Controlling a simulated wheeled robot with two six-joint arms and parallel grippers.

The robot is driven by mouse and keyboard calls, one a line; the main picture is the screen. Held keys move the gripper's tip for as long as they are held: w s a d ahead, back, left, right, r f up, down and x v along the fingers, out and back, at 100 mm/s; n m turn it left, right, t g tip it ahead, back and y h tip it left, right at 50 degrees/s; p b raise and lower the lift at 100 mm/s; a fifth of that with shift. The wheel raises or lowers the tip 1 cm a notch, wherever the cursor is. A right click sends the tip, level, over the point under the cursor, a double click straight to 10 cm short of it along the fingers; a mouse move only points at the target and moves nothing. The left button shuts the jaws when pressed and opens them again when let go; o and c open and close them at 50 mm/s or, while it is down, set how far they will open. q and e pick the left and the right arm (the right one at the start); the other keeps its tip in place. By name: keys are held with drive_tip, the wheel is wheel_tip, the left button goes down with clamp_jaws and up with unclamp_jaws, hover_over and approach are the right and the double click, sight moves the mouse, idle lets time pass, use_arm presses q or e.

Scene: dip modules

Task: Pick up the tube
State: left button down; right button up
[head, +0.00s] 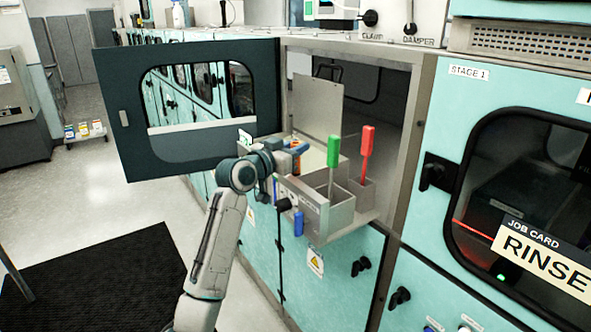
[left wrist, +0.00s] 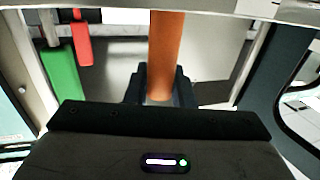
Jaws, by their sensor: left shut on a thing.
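An orange tube (left wrist: 166,45) runs upright through the middle of the left wrist view, its lower end between dark gripper fingers. My left gripper (left wrist: 160,88) is shut on it. In the head view the left gripper (head: 291,152) is at the left side of the open compartment, above the pull-out metal tray, with a small piece of the orange tube (head: 299,149) showing at its fingers. Most of the tube is hidden there by the gripper and wrist. I cannot tell whether its hidden end touches anything. My right gripper is not in view.
A green-handled tool (head: 333,151) and a red-handled tool (head: 367,140) stand in metal bins on the tray (head: 335,218), right of the gripper. An open door (head: 190,105) with a window stands at the left. A closed windowed door (head: 530,190) is at the right.

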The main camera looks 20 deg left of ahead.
use_arm(q)
wheel_tip(320, 180, up, 18)
drive_tip(key=b, duration=0.5)
drive_tip(key=shift+b, duration=0.35)
idle(0.4)
